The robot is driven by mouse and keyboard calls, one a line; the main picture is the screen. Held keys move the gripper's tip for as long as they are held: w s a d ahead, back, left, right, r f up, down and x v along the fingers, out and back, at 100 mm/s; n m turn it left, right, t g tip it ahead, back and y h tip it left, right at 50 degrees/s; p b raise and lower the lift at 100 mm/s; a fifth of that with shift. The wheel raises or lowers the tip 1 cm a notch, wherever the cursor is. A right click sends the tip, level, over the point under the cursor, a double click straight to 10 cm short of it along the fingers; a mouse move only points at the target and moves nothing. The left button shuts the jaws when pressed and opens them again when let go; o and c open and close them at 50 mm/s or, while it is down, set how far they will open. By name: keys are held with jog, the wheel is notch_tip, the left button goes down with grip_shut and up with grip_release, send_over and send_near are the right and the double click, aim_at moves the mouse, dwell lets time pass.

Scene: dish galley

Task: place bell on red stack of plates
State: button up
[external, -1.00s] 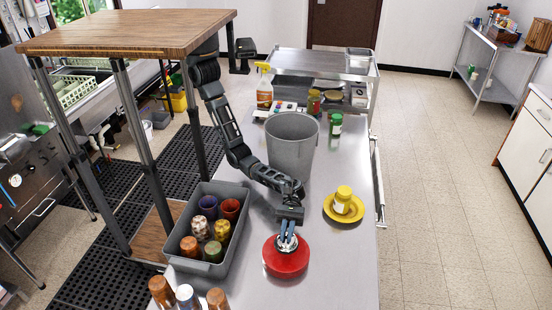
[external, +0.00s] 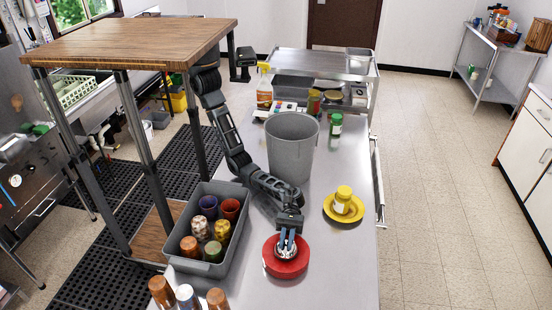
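The red stack of plates (external: 286,270) stands on the metal counter near its front. The bell (external: 287,254), small and silvery, is at the middle of the top red plate and looks to be touching it. My gripper (external: 287,246) points down right over the stack, with its fingertips at the bell. The fingers partly hide the bell, and whether they grip it or stand loose around it is too small to tell.
A grey bin (external: 232,262) with several cups stands left of the stack. A grey bucket (external: 291,150) stands behind my wrist. A yellow plate (external: 356,213) with a yellow-lidded jar (external: 343,199) is to the right. Several cups (external: 187,297) stand at front left.

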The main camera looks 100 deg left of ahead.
jog(key=o, duration=0.4)
jog(key=shift+c, duration=0.2)
jog(key=shift+r, duration=0.1)
jog(key=shift+r, duration=0.15)
jog(key=a+p, duration=0.3)
jog(key=a, duration=0.2)
jog(key=shift+r, duration=0.15)
notch_tip(320, 180, up, 6)
jog(key=p, duration=0.5)
jog(key=shift+r, duration=0.25)
jog(key=shift+f, duration=0.1)
